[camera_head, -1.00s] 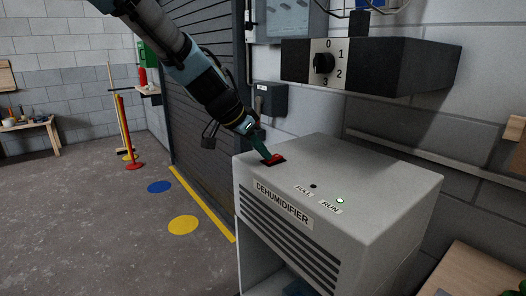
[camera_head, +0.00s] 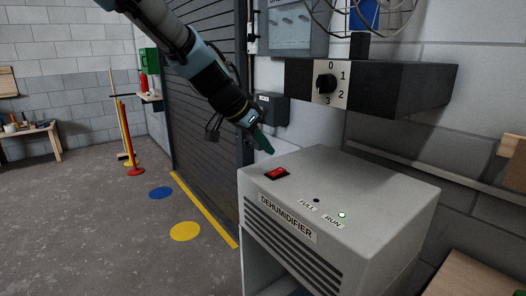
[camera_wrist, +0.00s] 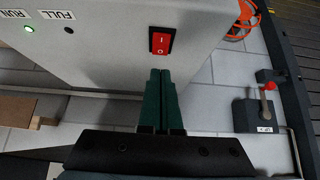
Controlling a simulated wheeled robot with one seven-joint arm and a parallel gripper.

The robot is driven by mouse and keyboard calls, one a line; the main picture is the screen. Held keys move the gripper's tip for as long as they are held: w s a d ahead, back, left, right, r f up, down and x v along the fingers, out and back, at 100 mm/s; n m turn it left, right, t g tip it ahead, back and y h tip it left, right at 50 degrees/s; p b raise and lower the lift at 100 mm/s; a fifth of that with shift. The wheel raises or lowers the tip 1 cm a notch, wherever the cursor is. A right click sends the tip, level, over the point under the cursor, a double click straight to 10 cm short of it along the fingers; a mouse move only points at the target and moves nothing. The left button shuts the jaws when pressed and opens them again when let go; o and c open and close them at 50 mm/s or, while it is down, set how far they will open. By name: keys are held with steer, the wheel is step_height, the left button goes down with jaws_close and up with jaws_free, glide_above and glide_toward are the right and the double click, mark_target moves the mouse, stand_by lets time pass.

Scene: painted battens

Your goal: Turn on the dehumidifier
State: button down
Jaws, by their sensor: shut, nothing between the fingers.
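The dehumidifier (camera_head: 352,190) is a pale grey box with a dark louvred front, at the centre right of the head view. A red rocker switch (camera_head: 277,174) sits on its top near the left corner. It also shows in the wrist view (camera_wrist: 159,41), marked with a line and a circle. The RUN light (camera_head: 341,215) glows green; the FULL light (camera_head: 316,200) is dark. My gripper (camera_head: 268,149) is shut and empty, with green fingers, above and behind the switch and apart from it. In the wrist view the fingertips (camera_wrist: 160,72) point toward the switch.
A black box with a rotary dial (camera_head: 326,84) is mounted on the wall above the dehumidifier. A small grey wall box (camera_head: 271,108) is behind my gripper. A wooden surface (camera_head: 470,275) is at the lower right. The floor at left is open.

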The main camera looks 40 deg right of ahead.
steer(key=a+r+b, duration=0.3)
steer(key=a+r, duration=0.3)
steer(key=a, duration=0.2)
steer(key=shift+w+b, duration=0.25)
steer(key=shift+b, duration=0.05)
steer(key=w+a+f+n+t+y, duration=0.1)
steer(key=w+a+f+n, duration=0.25)
steer(key=a, duration=0.45)
steer(key=w+a+f+n+t+y, duration=0.1)
steer(key=w+a+f+n+y, duration=0.15)
steer(key=a+f, duration=0.35)
steer(key=w+a+f+n+y, duration=0.1)
steer(key=w+a+f+n, duration=0.25)
steer(key=a, duration=0.55)
steer(key=s+a+f+n+y, duration=0.1)
steer(key=s+a+f+n, duration=0.1)
steer(key=a, duration=0.7)
steer(key=s+a+f+n+y, duration=0.2)
steer(key=a+f+n, duration=0.3)
steer(key=a, duration=0.4)
steer(key=shift+s+a+f+n, duration=0.25)
steer(key=shift+s+n, duration=0.2)
steer(key=shift+s, duration=0.35)
steer(key=shift+d, duration=0.15)
